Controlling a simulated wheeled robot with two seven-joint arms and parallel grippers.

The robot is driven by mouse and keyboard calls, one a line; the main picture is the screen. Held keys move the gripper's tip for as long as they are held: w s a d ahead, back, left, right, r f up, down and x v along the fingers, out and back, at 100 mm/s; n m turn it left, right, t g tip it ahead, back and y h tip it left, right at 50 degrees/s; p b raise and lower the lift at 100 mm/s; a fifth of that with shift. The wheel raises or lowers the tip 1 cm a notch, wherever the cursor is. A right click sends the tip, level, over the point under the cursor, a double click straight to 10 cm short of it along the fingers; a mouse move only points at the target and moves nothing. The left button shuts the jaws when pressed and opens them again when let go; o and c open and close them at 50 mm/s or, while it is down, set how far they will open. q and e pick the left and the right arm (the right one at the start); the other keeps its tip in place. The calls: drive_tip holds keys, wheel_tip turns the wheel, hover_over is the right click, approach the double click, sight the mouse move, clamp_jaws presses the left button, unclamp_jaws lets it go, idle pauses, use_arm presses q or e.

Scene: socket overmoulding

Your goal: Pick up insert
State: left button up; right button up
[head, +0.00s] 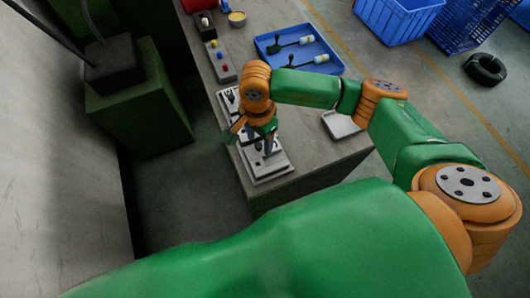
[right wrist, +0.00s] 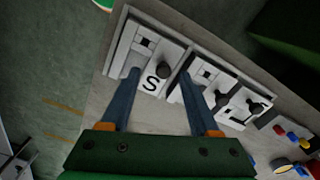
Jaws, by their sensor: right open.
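My right gripper (head: 266,148) is low over the near metal mould plate at the table corner. In the right wrist view its two blue-grey fingers (right wrist: 160,78) are apart, with the plate marked "S" (right wrist: 122,62) beyond them. A small dark round piece (right wrist: 163,72), perhaps an insert, sits on this plate between the fingertips. I cannot tell whether the fingers touch it. A second plate (right wrist: 205,72) beside it carries other dark pieces (right wrist: 254,105). In the head view the gripper and wrist partly hide the plates (head: 268,166). My left gripper is not in view.
A blue tray (head: 330,62) with dark, pale-ended tools lies farther along the table (head: 290,110). A button box (head: 221,62) stands beyond the plates, and a pale tray (head: 341,124) lies to the right. Blue crates (head: 398,18) and a black ring (head: 485,69) are on the floor.

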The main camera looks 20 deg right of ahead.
drive_tip(key=shift+f, duration=0.7)
drive_tip(key=shift+w+f, duration=0.25)
drive_tip(key=shift+f, duration=0.05)
drive_tip(key=shift+s, duration=0.1)
clamp_jaws()
drive_tip(key=shift+r, duration=0.1)
idle(0.4)
